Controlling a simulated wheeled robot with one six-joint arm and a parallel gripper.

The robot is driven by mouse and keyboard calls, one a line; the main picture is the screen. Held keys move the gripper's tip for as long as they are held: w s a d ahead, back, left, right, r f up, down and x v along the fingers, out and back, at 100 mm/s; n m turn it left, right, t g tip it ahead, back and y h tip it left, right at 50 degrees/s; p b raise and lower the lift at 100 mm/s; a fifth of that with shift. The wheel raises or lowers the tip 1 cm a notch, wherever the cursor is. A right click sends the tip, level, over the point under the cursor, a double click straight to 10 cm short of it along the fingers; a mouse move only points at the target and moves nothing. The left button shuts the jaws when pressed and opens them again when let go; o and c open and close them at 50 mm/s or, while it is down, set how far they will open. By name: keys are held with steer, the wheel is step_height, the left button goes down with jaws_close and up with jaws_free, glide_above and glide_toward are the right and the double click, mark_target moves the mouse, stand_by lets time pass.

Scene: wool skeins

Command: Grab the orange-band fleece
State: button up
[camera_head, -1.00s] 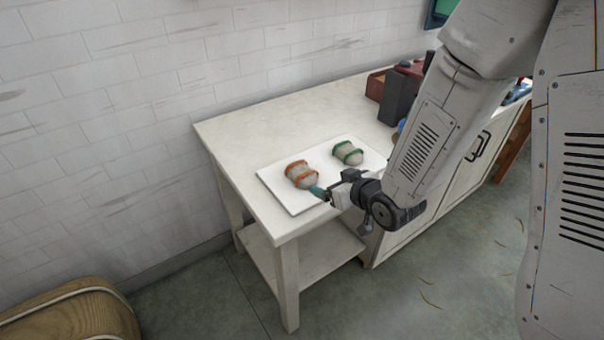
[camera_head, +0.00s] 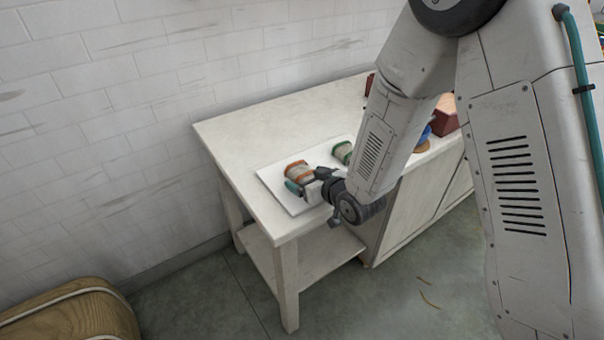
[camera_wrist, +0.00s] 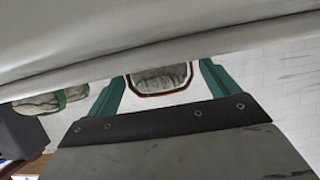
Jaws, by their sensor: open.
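The orange-band fleece (camera_head: 298,170), a pale roll with orange bands, lies on a white board (camera_head: 279,192) on the table. In the wrist view the orange-band fleece (camera_wrist: 160,79) shows end-on between the green fingers. My gripper (camera_head: 296,187) is open at the near side of the fleece, with a teal finger close to it. In the wrist view my gripper (camera_wrist: 160,84) has one finger on each side of the fleece. I cannot tell whether the fingers touch it. A green-band fleece (camera_head: 343,152) lies to the right on the board, partly hidden by my arm.
The green-band fleece also shows at the left of the wrist view (camera_wrist: 50,101). The white table (camera_head: 240,135) has free room behind and left of the board. A red box (camera_head: 446,115) and a blue item (camera_head: 424,135) stand at the right. A brick wall (camera_head: 150,80) is behind.

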steer(key=c, duration=1.1)
steer(key=shift+o, duration=0.2)
